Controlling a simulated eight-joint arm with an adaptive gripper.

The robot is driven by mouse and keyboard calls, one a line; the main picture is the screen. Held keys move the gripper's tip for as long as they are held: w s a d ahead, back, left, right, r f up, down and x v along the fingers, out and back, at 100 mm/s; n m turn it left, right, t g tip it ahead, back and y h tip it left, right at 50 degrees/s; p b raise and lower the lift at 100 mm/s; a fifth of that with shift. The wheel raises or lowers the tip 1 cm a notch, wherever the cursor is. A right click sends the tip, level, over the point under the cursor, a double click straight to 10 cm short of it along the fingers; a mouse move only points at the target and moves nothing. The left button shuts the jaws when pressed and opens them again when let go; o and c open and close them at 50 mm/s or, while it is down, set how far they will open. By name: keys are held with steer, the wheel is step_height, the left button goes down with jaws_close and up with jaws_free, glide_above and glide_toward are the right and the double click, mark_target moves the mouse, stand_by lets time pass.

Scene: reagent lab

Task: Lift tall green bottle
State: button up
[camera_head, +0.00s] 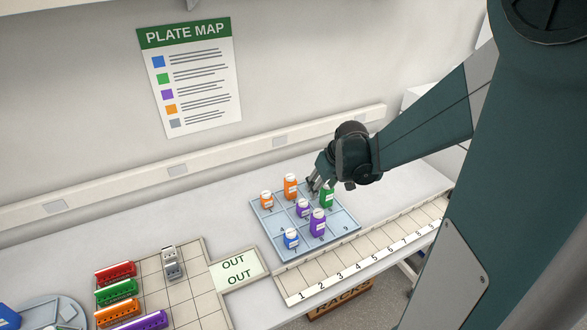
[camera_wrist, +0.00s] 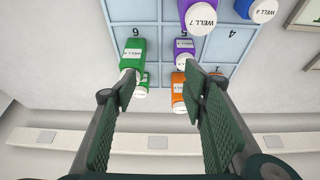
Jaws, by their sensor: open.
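A green bottle (camera_head: 327,199) with a white cap stands at the right of the blue tray, just right of and below my gripper (camera_head: 314,186). In the wrist view a green bottle (camera_wrist: 137,49) stands by the number 6, near the left fingertip. A second green bottle with a white cap (camera_wrist: 140,92) shows partly beyond it, behind the left finger. Its height is hard to judge. My gripper (camera_wrist: 162,76) is open, its fingers wide apart with no bottle held between them. In the head view the second green bottle is not visible.
The blue tray (camera_head: 270,239) also holds two orange bottles (camera_head: 290,187), two purple bottles (camera_head: 318,222) and a blue bottle (camera_head: 291,239). A numbered rack strip (camera_head: 360,256) runs along the front. An OUT mat (camera_head: 237,269) and colored blocks (camera_head: 116,291) lie left.

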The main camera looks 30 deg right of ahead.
mark_target(330, 190)
steer(key=d, duration=0.1)
steer(key=d+f+p, duration=0.1)
steer(key=d, duration=0.1)
steer(key=w+d+p, duration=0.1)
steer(key=shift+d+f, duration=0.25)
steer(key=shift+w+d+f, duration=0.15)
steer(key=shift+d+f, duration=0.25)
steer(key=shift+d, duration=0.1)
steer(key=shift+f, duration=0.15)
steer(key=shift+x, duration=1.1)
steer(key=shift+w+f, duration=0.1)
steer(key=shift+f, duration=0.05)
steer(key=shift+x, duration=2.45)
steer(key=shift+c, duration=0.5)
steer(key=c, duration=0.9)
